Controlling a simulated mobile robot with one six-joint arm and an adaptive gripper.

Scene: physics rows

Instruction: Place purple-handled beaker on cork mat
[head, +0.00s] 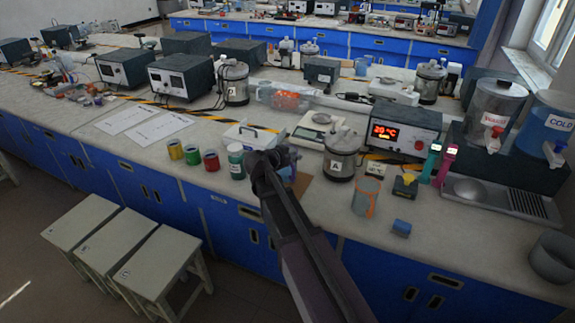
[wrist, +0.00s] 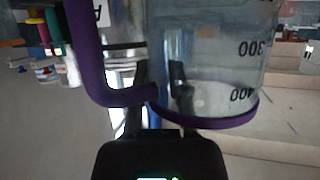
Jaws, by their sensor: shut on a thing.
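The purple-handled beaker (wrist: 215,50) fills the upper middle of the wrist view, clear with dark volume marks and a purple band. Its purple handle (wrist: 88,60) is on the left side. My gripper (wrist: 165,85) is shut on the beaker, its dark fingers at the handle side. In the head view my gripper (head: 270,160) is over the front part of the bench, and the beaker is mostly hidden behind it. A brown patch that looks like the cork mat (head: 302,184) shows just right of my gripper, partly covered by my arm.
A green jar (head: 235,161) and red, green and yellow cans stand left of my gripper. A steel pot marked A (head: 341,157) stands right. Stools (head: 120,240) stand in front.

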